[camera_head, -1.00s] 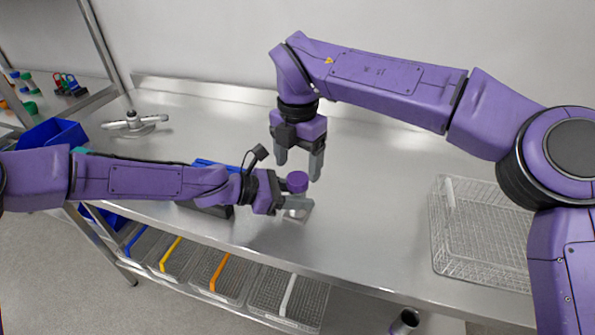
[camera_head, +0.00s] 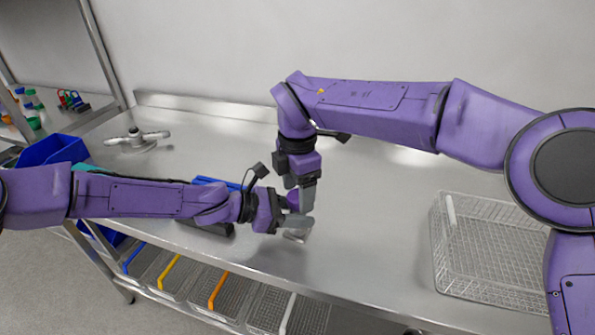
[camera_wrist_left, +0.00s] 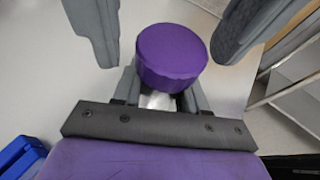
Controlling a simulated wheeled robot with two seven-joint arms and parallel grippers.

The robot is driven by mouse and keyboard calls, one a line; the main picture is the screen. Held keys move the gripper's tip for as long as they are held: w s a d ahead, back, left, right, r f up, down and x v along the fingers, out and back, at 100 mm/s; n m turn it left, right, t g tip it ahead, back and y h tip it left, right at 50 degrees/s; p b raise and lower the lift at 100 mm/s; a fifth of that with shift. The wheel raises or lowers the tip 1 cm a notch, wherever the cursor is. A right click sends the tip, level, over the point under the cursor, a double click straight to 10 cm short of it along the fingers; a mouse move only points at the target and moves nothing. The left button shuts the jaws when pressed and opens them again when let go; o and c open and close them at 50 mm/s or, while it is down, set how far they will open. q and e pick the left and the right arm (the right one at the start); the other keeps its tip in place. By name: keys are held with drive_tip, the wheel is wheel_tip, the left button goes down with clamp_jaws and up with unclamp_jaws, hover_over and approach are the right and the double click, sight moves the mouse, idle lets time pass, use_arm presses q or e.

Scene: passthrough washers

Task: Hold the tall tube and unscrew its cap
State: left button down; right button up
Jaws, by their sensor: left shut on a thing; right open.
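The tall tube has a round purple cap (camera_wrist_left: 172,57), which fills the middle of the left wrist view; part of the cap (camera_head: 292,199) shows in the head view. A little of the clear tube body (camera_wrist_left: 158,100) shows below the cap; the rest is mostly hidden. My left gripper (camera_head: 301,220) is shut on the tube from the left, below the cap. My right gripper (camera_head: 299,193) points down from above and is open. Its two fingers stand on either side of the cap, with gaps visible in the left wrist view (camera_wrist_left: 172,35).
A wire basket (camera_head: 490,250) stands on the right of the steel table (camera_head: 375,215). A dark rack with blue parts (camera_head: 212,222) lies behind my left forearm. A grey valve-like fixture (camera_head: 135,138) and a blue bin (camera_head: 52,150) are at the left.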

drive_tip(key=shift+f, duration=0.5)
drive_tip(key=c, duration=1.1)
drive_tip(key=n, duration=0.6)
drive_tip(key=shift+n, duration=0.3)
drive_tip(key=o, duration=1.2)
drive_tip(key=shift+r, duration=0.2)
